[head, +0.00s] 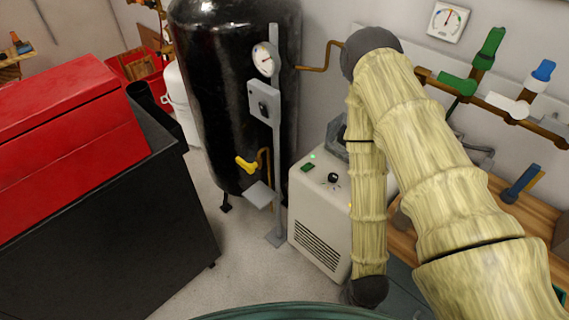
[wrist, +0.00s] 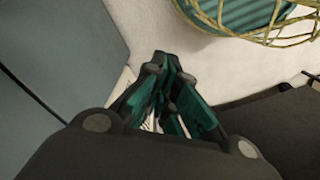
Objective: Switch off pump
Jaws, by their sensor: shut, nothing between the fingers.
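A beige floor machine (head: 318,222) stands right of centre in the head view, partly behind my sleeved arm. It may be the pump; no label is readable. Its top has a black knob (head: 333,178), a small lit green light (head: 312,156) and a dark green patch (head: 307,168). A grey box with a dark knob (head: 264,103) is fixed to a post left of it. My gripper (wrist: 165,68) shows in the wrist view, shut and empty, over pale floor. I cannot make it out in the head view. It touches no control that I can see.
A black tank (head: 225,90) with a gauge post and yellow valve handle (head: 246,165) stands behind. A red-topped dark cabinet (head: 100,220) is at left. Pipes with coloured valves (head: 490,48) line the right wall. Floor between cabinet and machine is clear.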

